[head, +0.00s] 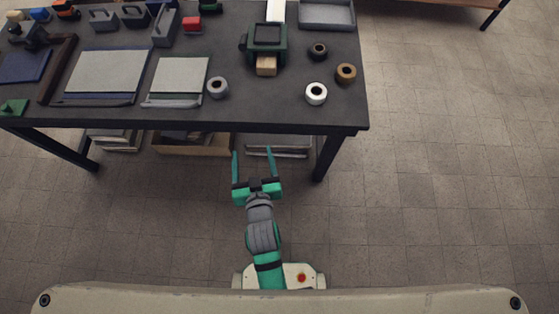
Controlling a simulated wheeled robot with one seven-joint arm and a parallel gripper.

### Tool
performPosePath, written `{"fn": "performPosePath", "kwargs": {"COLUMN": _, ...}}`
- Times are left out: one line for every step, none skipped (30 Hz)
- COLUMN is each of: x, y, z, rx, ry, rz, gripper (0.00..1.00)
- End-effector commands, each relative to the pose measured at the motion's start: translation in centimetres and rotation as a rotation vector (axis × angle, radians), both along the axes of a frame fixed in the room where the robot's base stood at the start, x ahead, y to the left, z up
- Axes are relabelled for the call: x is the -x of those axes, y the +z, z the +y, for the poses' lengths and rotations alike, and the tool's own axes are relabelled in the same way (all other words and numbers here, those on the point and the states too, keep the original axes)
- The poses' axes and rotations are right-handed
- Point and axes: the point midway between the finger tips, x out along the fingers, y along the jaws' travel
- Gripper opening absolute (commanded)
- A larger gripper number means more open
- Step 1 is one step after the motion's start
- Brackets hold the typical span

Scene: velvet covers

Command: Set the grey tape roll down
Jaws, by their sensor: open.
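A grey tape roll (217,88) rests on the dark table (230,114) near its front edge, just right of a light grey pad. My gripper (254,152) is open, with its two teal fingers spread and nothing between them. In the picture it is below the table's front edge, apart from the grey roll, which is up and to the left of it.
A white tape roll (316,93), a brown roll (346,73) and a dark roll (318,50) stand at the table's right. A green device (265,42) with a wooden block (266,66) is behind the grey roll. The floor (450,170) at right is clear.

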Motion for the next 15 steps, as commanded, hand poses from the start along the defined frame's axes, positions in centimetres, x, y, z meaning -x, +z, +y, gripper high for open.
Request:
{"fn": "performPosePath", "kwargs": {"x": 1.9, "y": -0.5, "z": -1.0, "rx": -0.001, "ry": -0.014, "rz": 0.004, "gripper": 0.71}}
{"fn": "performPosePath", "kwargs": {"x": 2.8, "y": -0.5, "z": -1.5, "rx": -0.002, "ry": -0.021, "rz": -0.001, "gripper": 0.71}}
{"fn": "performPosePath", "kwargs": {"x": 4.0, "y": -0.6, "z": -2.1, "rx": -0.004, "ry": -0.029, "rz": -0.005, "gripper": 0.71}}
{"fn": "performPosePath", "kwargs": {"x": 4.9, "y": -0.6, "z": -2.5, "rx": -0.004, "ry": -0.036, "rz": -0.009, "gripper": 0.71}}
{"fn": "performPosePath", "kwargs": {"x": 5.8, "y": -0.5, "z": -3.0, "rx": -0.003, "ry": -0.044, "rz": -0.014, "gripper": 0.71}}
{"fn": "performPosePath", "kwargs": {"x": 7.0, "y": -0.4, "z": -3.5, "rx": -0.005, "ry": -0.052, "rz": -0.019, "gripper": 0.71}}
{"fn": "performPosePath", "kwargs": {"x": 8.0, "y": -0.3, "z": -3.9, "rx": -0.005, "ry": -0.060, "rz": -0.024, "gripper": 0.71}}
{"fn": "performPosePath", "kwargs": {"x": 8.9, "y": -0.1, "z": -4.3, "rx": -0.006, "ry": -0.068, "rz": -0.028, "gripper": 0.71}}
{"fn": "performPosePath", "kwargs": {"x": 10.1, "y": 0.1, "z": -4.8, "rx": -0.008, "ry": -0.079, "rz": -0.033, "gripper": 0.71}}
{"fn": "performPosePath", "kwargs": {"x": 11.0, "y": 0.3, "z": -5.1, "rx": -0.009, "ry": -0.086, "rz": -0.037, "gripper": 0.71}}
{"fn": "performPosePath", "kwargs": {"x": 11.9, "y": 0.5, "z": -5.5, "rx": -0.009, "ry": -0.095, "rz": -0.041, "gripper": 0.71}}
{"fn": "performPosePath", "kwargs": {"x": 13.1, "y": 0.9, "z": -5.9, "rx": -0.008, "ry": -0.106, "rz": -0.047, "gripper": 0.71}}
{"fn": "performPosePath", "kwargs": {"x": 13.9, "y": 1.2, "z": -6.2, "rx": -0.009, "ry": -0.114, "rz": -0.052, "gripper": 0.71}}
{"fn": "performPosePath", "kwargs": {"x": 14.8, "y": 1.5, "z": -6.5, "rx": -0.007, "ry": -0.123, "rz": -0.057, "gripper": 0.71}}
{"fn": "performPosePath", "kwargs": {"x": 15.8, "y": 2.0, "z": -6.8, "rx": -0.007, "ry": -0.133, "rz": -0.062, "gripper": 0.71}}
